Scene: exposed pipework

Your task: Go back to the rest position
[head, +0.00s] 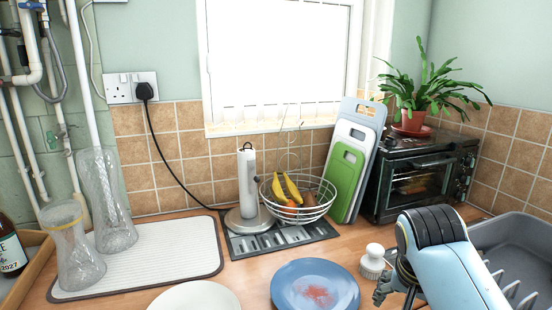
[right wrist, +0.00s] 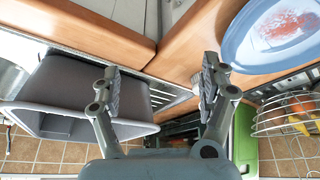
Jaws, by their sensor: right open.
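My right gripper (right wrist: 162,82) shows in the right wrist view with its two fingers wide apart and nothing between them. In the head view my right arm comes in from the lower right, and part of the gripper (head: 385,288) shows beside a white-knobbed brush (head: 373,262). I cannot tell whether it touches the brush. A blue plate (head: 290,284) with a red stain lies to the left of the gripper; it also shows in the right wrist view (right wrist: 262,55). My left gripper is in neither view.
A grey dish rack (head: 510,243) stands at the right. A toaster oven (head: 393,195) with a plant on top, cutting boards (head: 340,178) and a wire fruit basket (head: 325,197) stand behind. A white plate (head: 195,296) lies in front.

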